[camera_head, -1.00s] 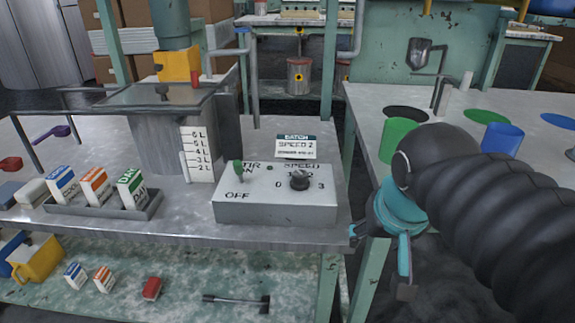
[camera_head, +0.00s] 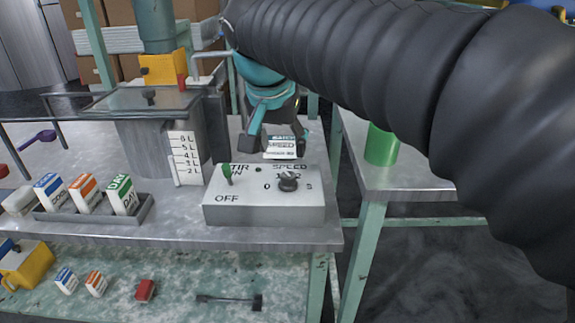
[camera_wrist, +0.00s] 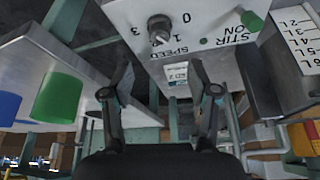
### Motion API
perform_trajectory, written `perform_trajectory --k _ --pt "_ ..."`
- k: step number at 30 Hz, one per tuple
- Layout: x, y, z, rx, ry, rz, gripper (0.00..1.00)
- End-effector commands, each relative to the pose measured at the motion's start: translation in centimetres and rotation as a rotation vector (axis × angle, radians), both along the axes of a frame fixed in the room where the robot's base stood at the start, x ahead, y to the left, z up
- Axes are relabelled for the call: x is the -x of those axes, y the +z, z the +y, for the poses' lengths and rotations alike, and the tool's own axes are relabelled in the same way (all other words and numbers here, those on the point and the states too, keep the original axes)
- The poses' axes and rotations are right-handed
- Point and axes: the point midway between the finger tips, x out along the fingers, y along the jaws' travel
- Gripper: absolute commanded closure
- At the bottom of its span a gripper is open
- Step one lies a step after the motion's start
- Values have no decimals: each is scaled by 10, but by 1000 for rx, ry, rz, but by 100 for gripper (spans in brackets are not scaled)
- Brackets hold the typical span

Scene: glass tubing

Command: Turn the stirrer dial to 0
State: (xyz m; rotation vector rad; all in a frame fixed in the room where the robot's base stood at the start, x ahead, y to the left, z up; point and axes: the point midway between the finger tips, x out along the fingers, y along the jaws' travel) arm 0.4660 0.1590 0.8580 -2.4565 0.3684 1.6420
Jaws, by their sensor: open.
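The stirrer dial (camera_head: 288,182) is a dark knob on the sloped top of a grey control box (camera_head: 262,210). Printed numbers, including 0 on its left, surround it; I cannot tell surely which one it points at. In the wrist view the dial (camera_wrist: 159,27) is at the top, upside down, with 0 to its right and 3 to its left. My gripper (camera_head: 275,140) is behind the dial, above the box's back edge, fingers apart and empty. In the wrist view my gripper (camera_wrist: 160,78) shows both fingers spread below the dial, touching nothing I can see.
A green stir switch (camera_head: 227,173) stands left of the dial. A tank with a litre scale (camera_head: 187,158) is at left. A tray of cartons (camera_head: 145,212) lies further left. A green cup (camera_head: 381,146) stands right.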

Motion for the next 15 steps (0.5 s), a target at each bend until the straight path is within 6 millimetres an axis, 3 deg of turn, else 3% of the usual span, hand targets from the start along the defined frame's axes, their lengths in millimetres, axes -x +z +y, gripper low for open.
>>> perform_trajectory --k 6,15 --pt "-15 -40 -6 1 -1 3 40" --pt "-31 -80 -10 0 1 1 40"
